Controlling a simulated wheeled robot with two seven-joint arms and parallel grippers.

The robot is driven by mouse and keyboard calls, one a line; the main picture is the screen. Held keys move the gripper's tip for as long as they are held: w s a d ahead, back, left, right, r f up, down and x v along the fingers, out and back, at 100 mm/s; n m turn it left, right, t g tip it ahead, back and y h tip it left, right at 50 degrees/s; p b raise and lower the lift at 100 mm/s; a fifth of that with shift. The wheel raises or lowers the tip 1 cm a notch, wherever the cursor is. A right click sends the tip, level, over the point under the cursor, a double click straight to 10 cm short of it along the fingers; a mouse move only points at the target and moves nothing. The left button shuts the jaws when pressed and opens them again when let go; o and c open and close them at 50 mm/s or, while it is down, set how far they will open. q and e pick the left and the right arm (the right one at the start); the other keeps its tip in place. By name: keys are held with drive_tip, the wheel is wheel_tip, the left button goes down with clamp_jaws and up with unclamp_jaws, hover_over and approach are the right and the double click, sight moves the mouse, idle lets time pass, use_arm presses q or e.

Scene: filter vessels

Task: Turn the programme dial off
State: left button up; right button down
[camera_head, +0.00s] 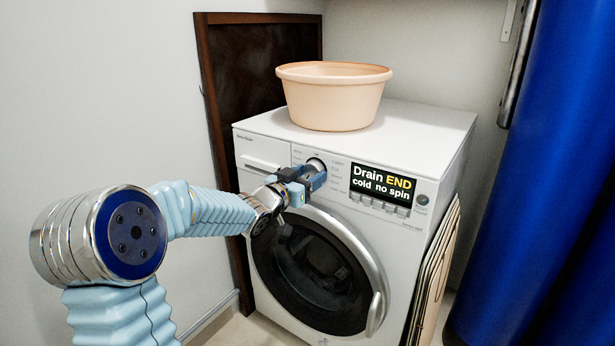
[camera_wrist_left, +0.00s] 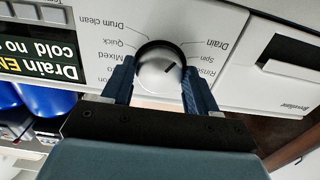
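The programme dial (camera_head: 317,164) is a round silver knob with a dark rim on the washing machine's white front panel. In the left wrist view the dial (camera_wrist_left: 158,72) has a dark mark pointing up and right, towards the upside-down "Drain" label. My left gripper (camera_head: 312,178) is at the dial. Its two fingers (camera_wrist_left: 159,88) lie on either side of the knob and appear to touch it. The display (camera_head: 382,184) reads "Drain END, cold no spin". My right gripper is in neither view.
A peach basin (camera_head: 333,97) stands on the washing machine (camera_head: 424,128). The round door (camera_head: 312,270) with its silver handle is below the dial. A dark framed board leans behind on the left. Folded racks and a blue hanging (camera_head: 545,190) are on the right.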

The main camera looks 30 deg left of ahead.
use_arm(q)
drive_tip(key=c, duration=0.6)
drive_tip(key=shift+o, duration=0.2)
